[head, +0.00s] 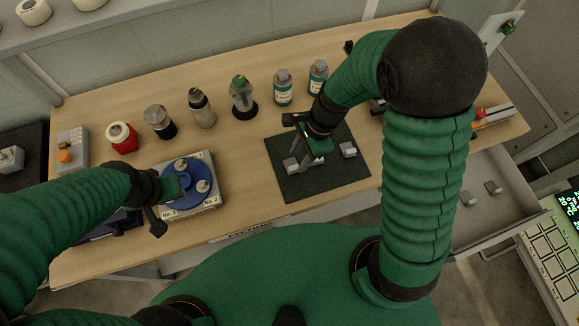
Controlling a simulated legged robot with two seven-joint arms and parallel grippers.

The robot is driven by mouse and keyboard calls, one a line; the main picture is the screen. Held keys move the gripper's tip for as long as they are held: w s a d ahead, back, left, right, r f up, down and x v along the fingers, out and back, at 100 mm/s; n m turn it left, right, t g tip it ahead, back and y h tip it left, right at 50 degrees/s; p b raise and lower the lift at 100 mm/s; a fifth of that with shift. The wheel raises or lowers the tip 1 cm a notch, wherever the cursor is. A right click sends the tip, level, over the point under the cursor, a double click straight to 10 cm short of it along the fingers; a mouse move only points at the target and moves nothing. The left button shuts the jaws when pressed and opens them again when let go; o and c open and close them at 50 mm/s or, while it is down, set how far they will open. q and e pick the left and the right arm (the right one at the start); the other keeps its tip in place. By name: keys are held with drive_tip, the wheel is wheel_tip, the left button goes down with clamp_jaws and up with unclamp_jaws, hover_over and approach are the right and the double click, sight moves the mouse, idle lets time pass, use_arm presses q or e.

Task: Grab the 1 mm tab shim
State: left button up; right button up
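A dark green mat (322,184) lies on the wooden bench with small grey metal pieces on it. One piece (348,149) sits on the right part of the mat and another (291,165) on the left part. I cannot tell which, if any, is the 1 mm tab shim. My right gripper (308,154) points down over the mat, close beside the left pieces; its fingertips are too small and dark to read. My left gripper (157,212) is at the front edge of a box with a blue disc (180,167), labelled No. 2; its opening is unclear.
A grey control box (72,150) with an orange button is at the left. An open drawer (492,205) sticks out at the right.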

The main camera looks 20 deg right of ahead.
sight(295, 166)
wheel_tip(295, 166, down, 5)
drive_tip(key=shift+w, duration=0.15)
drive_tip(key=shift+a+f, duration=0.15)
drive_tip(key=shift+f, duration=0.2)
drive_tip(key=shift+w+a, duration=0.15)
drive_tip(key=shift+a, duration=0.35)
drive_tip(key=shift+c, duration=0.4)
drive_tip(key=shift+a, duration=0.1)
drive_tip(key=shift+c, duration=1.4)
drive_tip(key=c, duration=0.5)
use_arm(q)
drive_tip(key=shift+d+f, duration=0.2)
drive_tip(key=shift+d, duration=0.4)
use_arm(e)
drive_tip(key=shift+d, duration=0.35)
clamp_jaws()
